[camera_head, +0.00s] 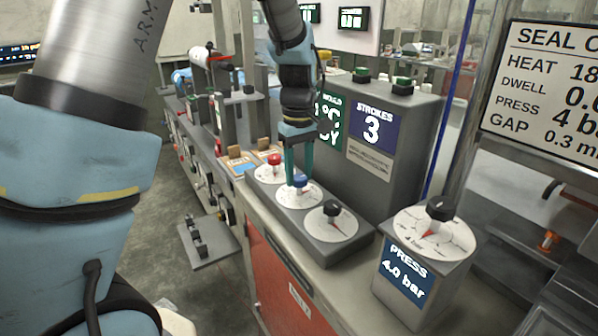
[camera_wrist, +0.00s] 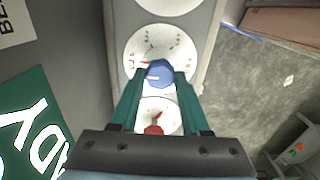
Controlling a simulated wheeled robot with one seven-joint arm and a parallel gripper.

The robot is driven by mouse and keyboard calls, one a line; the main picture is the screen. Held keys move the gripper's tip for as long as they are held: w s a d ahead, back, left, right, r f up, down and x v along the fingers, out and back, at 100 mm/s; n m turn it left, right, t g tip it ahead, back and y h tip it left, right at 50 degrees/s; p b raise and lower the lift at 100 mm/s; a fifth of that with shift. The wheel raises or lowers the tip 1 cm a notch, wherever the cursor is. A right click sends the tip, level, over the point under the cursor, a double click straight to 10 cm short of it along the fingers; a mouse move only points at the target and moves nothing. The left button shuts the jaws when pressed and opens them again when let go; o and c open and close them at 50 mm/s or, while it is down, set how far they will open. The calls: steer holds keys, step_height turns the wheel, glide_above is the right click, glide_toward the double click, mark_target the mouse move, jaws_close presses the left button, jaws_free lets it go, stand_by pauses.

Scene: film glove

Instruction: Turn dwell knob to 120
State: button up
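A console in the head view carries a row of three white dials with a red knob (camera_head: 274,159), a blue knob (camera_head: 300,181) and a black knob (camera_head: 332,208). No dial there has a readable dwell label. My gripper (camera_head: 299,176) points straight down over the middle dial, its green fingers apart and at the blue knob. In the wrist view the fingertips (camera_wrist: 160,76) stand on both sides of the blue knob (camera_wrist: 159,72). I cannot tell whether they touch it. The red knob (camera_wrist: 154,130) shows between the fingers, nearer my palm. The blue knob's dial scale is too small to read.
A box labelled PRESS 4.0 bar (camera_head: 405,274) with its own black knob (camera_head: 440,208) stands at the right. Behind the dials rises a grey housing with a STROKES 3 display (camera_head: 371,128). A SEAL sign (camera_head: 545,90) lists heat, dwell, press and gap, cut off at the right.

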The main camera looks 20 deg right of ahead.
jaws_close()
steer(key=shift+m, duration=0.4)
steer(key=m, duration=0.4)
steer(key=shift+m, duration=0.4)
steer(key=m+p, duration=0.1)
steer(key=m, duration=0.4)
steer(key=m+p, duration=0.2)
steer(key=m, duration=0.4)
steer(key=shift+d+r+m, duration=0.1)
steer(key=shift+d+m, duration=0.05)
steer(key=shift+m, duration=0.25)
steer(key=m+p, duration=0.1)
steer(key=m, duration=0.2)
steer(key=shift+m+p, duration=0.8)
steer(key=shift+m, duration=0.9)
